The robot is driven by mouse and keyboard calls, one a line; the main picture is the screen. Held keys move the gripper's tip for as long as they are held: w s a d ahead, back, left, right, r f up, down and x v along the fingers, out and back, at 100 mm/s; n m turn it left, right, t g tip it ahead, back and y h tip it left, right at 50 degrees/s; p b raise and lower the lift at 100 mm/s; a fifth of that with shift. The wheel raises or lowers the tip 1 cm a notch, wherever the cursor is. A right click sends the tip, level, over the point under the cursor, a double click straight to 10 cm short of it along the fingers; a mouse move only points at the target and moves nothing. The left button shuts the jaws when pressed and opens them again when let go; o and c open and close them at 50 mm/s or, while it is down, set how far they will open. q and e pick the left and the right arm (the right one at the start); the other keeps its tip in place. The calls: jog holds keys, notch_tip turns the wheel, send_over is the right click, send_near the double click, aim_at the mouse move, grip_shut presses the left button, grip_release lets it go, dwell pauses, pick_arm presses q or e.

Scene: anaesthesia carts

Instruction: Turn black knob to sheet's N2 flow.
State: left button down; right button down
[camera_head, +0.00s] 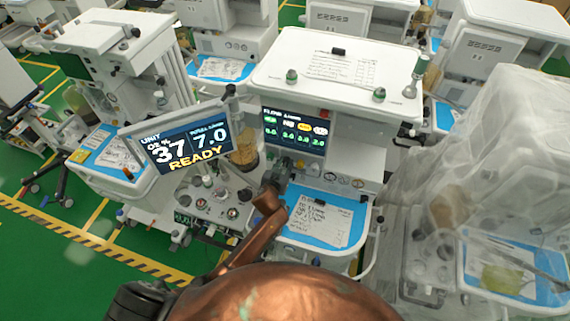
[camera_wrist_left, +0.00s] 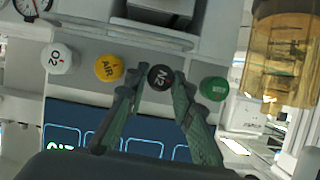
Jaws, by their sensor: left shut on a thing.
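The black N2 knob (camera_wrist_left: 160,78) sits in a row of knobs in the left wrist view, its white lettering tilted. My left gripper (camera_wrist_left: 160,75) has one finger on each side of it and is shut on it. In the head view, my left gripper (camera_head: 279,172) reaches the front of the middle cart under its flow display (camera_head: 296,129), and the knob is hidden there. The display shows small figures under coloured labels, too small to read surely. The sheet (camera_head: 318,217) lies on the cart's blue work surface, its writing not legible. My right gripper is not in view.
Beside the black knob are a yellow AIR knob (camera_wrist_left: 109,68), a white knob (camera_wrist_left: 57,59) and a green knob (camera_wrist_left: 214,89). An amber canister (camera_wrist_left: 284,55) hangs near. A monitor (camera_head: 181,143) reads READY. A plastic-draped cart (camera_head: 480,190) stands at the right.

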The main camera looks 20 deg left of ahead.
pick_arm(q)
jog(key=c, duration=1.7)
grip_release()
jog(key=shift+o, duration=0.2)
